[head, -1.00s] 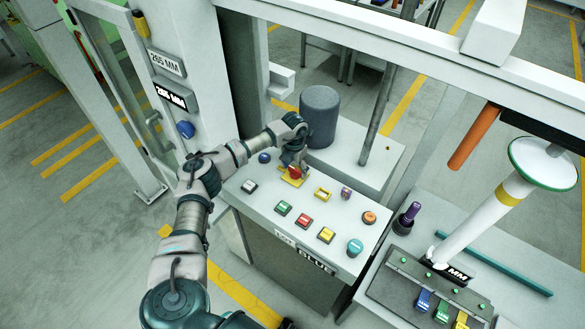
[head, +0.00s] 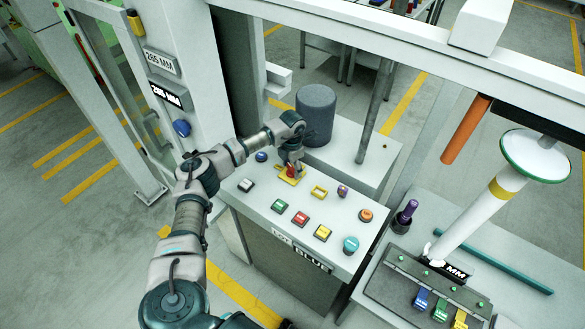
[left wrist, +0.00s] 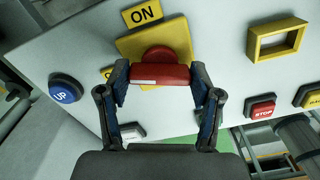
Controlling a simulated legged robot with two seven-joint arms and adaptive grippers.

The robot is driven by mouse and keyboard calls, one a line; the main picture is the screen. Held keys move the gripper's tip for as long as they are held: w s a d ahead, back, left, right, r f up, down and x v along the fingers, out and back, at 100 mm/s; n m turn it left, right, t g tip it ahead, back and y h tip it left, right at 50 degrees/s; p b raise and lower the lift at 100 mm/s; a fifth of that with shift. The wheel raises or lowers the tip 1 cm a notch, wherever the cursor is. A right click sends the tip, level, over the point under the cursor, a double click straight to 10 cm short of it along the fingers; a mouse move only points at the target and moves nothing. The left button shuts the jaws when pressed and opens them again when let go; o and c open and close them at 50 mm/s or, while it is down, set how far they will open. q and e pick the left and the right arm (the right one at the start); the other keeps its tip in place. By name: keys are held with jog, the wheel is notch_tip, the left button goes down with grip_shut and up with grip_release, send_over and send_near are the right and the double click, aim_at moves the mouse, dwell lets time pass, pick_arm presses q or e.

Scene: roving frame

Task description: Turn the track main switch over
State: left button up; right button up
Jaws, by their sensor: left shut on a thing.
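The main switch is a red rotary handle (left wrist: 160,76) on a yellow plate (left wrist: 135,47), which sits on the sloping grey console. In the left wrist view an ON label (left wrist: 142,13) is above the plate, and a second label starting with O (left wrist: 107,73) is partly hidden at its left. My left gripper (left wrist: 160,88) is shut on the red handle, one finger at each end. The handle lies across the picture there. In the head view the left gripper (head: 291,165) reaches down over the switch (head: 291,172) and hides part of it. My right gripper is not in view.
A blue UP button (left wrist: 65,88), a red STOP button (left wrist: 262,108) and an empty yellow frame (left wrist: 277,40) are near the switch. A dark grey cylinder (head: 316,115) stands behind the console. A post (head: 375,110) rises right of it.

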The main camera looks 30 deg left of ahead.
pick_arm(q)
jog(key=m, duration=0.2)
jog(key=shift+f+m+b, duration=0.1)
jog(key=shift+m+b, duration=0.2)
jog(key=shift+m, duration=0.1)
jog(key=m+b, duration=0.1)
jog(key=m, duration=0.5)
jog(key=shift+m+b, duration=0.3)
jog(key=shift+m, duration=0.2)
jog(key=m, duration=0.3)
jog(key=shift+b, duration=0.3)
jog(key=shift+a+m, duration=0.1)
jog(key=shift+m, duration=0.2)
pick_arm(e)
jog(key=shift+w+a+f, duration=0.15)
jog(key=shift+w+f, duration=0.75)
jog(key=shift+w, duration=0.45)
